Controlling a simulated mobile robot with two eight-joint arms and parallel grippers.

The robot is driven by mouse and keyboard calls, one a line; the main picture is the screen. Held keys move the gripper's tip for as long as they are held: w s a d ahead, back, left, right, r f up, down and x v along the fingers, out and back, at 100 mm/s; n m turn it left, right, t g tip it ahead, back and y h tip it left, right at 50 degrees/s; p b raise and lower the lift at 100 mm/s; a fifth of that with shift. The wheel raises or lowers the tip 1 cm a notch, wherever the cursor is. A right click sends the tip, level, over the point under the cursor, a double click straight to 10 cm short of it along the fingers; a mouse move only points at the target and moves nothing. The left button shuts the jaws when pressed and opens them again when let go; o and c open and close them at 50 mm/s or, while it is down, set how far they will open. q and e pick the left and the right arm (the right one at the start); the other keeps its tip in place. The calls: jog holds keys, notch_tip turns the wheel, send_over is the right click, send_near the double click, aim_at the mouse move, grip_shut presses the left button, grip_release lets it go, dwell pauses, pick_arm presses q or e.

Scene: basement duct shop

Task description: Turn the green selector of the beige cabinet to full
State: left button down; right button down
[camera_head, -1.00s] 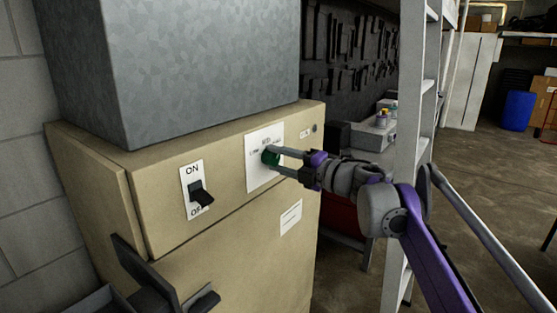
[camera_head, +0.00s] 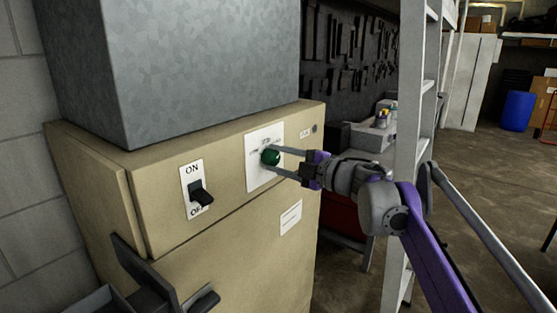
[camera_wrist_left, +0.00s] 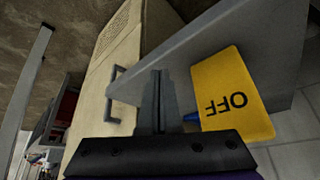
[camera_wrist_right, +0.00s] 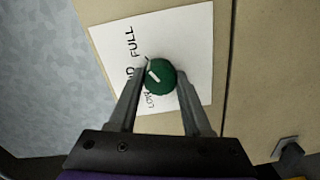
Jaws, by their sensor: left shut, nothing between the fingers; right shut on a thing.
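The beige cabinet (camera_head: 235,240) fills the left of the head view. Its green selector (camera_head: 271,157) sits on a white plate (camera_head: 256,176). My right gripper (camera_head: 275,163) is shut on the green selector, a finger on either side. In the right wrist view the selector (camera_wrist_right: 161,78) shows between the fingers, its white mark pointing up and left on the plate, roughly toward the gap between the MID and FULL labels (camera_wrist_right: 130,40). My left gripper (camera_wrist_left: 158,78) is shut and empty in the left wrist view, by a grey panel with a yellow OFF tag (camera_wrist_left: 230,95).
A black ON/OFF switch (camera_head: 201,194) is left of the selector on the cabinet front. A large grey metal duct (camera_head: 200,70) stands on top. A ladder (camera_head: 413,110) stands behind my right arm. Open floor lies at the right.

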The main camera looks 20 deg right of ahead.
jog(key=shift+c, duration=1.7)
grip_release()
jog(key=shift+s+d, duration=0.1)
jog(key=v, duration=1)
jog(key=shift+s+d, duration=0.15)
jog(key=shift+s, duration=0.05)
